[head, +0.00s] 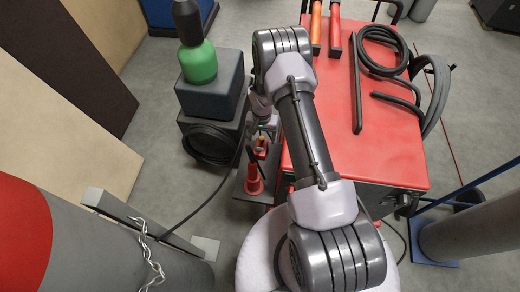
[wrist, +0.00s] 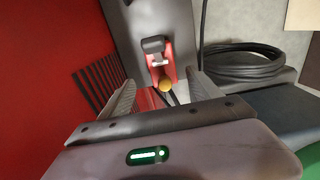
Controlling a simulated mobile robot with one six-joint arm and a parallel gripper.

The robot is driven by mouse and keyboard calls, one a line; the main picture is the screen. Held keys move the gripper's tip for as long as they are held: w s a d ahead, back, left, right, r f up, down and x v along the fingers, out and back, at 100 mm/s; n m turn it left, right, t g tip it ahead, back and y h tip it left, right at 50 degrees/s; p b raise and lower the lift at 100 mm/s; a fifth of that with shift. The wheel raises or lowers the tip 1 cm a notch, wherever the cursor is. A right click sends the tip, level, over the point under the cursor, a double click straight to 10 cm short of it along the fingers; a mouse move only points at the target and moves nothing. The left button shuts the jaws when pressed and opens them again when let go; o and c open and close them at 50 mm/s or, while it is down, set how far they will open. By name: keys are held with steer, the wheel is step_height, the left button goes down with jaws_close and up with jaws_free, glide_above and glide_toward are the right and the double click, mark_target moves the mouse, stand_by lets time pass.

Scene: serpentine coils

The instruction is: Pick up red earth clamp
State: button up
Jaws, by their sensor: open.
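In the wrist view a red piece with a grey bracket and a round brass-coloured knob, which looks like the red earth clamp (wrist: 157,70), stands against a dark grey surface. My gripper (wrist: 162,80) is open, with one finger on each side of the knob in the picture. I cannot tell whether either finger touches it. In the head view a small red and yellow piece (head: 260,146), probably the same clamp, shows just below my wrist. My arm hides most of the gripper there. A larger red cone-like piece (head: 254,178) stands nearer on the grey shelf.
The red cart (head: 390,140) is close on the right, with two red-orange handled tools (head: 335,30) and black hoses on top. A dark box (head: 212,100) bearing a green bottle (head: 198,62) and a coiled black cable (head: 205,145) are on the left.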

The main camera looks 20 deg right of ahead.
mark_target(261, 147)
step_height(261, 147, down, 8)
steer(key=shift+w+a+f+b, duration=0.1)
steer(key=shift+a+b, duration=0.05)
steer(key=shift+b, duration=1)
steer(key=shift+c, duration=1.1)
jaws_close()
